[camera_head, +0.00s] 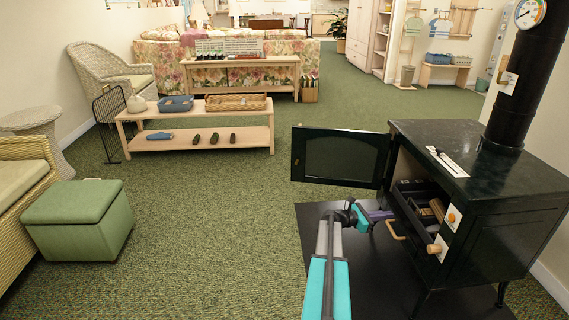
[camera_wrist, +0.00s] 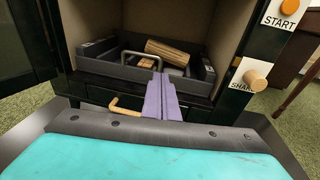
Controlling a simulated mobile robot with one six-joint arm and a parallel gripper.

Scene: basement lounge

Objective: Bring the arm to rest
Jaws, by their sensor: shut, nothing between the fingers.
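My gripper (camera_head: 384,214) is at the front of the dark stove (camera_head: 500,190), just outside its open firebox. In the wrist view, its two purple fingers (camera_wrist: 160,90) are pressed together with nothing between them. They point toward the firebox, where a dark tray (camera_wrist: 110,66) holds a few pieces of split wood (camera_wrist: 172,52). The fingers cover part of the tray's front. My arm reaches in from the bottom of the head view.
The stove door (camera_head: 340,156) stands wide open to the left. A drawer handle (camera_head: 395,230), a wooden shaker knob (camera_head: 434,248) and an orange START button (camera_head: 451,217) are close by. A green ottoman (camera_head: 80,215) stands left, with open carpet between.

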